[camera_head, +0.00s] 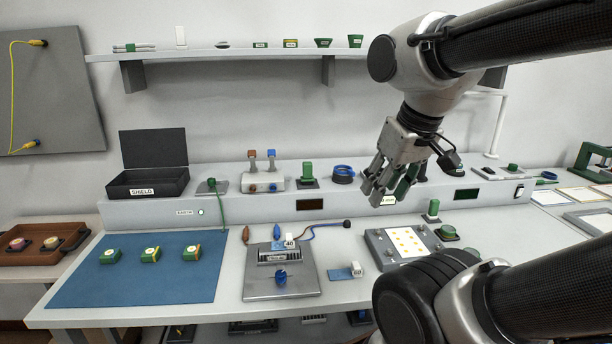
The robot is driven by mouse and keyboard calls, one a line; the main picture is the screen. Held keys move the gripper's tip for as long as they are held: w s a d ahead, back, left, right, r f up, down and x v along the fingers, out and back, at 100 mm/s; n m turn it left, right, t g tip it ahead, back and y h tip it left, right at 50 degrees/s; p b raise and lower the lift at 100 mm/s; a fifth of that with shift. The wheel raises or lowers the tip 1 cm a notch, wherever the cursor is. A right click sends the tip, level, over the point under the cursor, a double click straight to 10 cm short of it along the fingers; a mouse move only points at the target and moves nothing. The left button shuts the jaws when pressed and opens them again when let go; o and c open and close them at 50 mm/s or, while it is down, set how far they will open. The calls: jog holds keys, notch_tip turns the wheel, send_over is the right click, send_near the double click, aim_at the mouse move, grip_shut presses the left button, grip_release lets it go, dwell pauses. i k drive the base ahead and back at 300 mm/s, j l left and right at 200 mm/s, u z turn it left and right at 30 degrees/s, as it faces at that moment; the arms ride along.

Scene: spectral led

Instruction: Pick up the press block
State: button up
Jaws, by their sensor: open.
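Upright green blocks on dark bases stand on the ledge (307,170) and beside the panel (433,208). My gripper touches none of these visibly.
A blue mat (90,285) holds several green blocks. A grey fixture (255,285) and a panel with yellow dots (385,258) stand on the bench. A dark SHIELD box (120,186) is at left. A green frame (585,158) stands far right. My arm hides the lower right.

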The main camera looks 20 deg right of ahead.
aim_at(307, 178)
jog(key=j+z, duration=0.4)
jog(key=j, duration=0.25)
jog(key=j+z, duration=0.4)
jog(key=j, duration=0.25)
jog(key=j+z, duration=0.4)
jog(key=j, duration=0.2)
jog(key=k, duration=0.05)
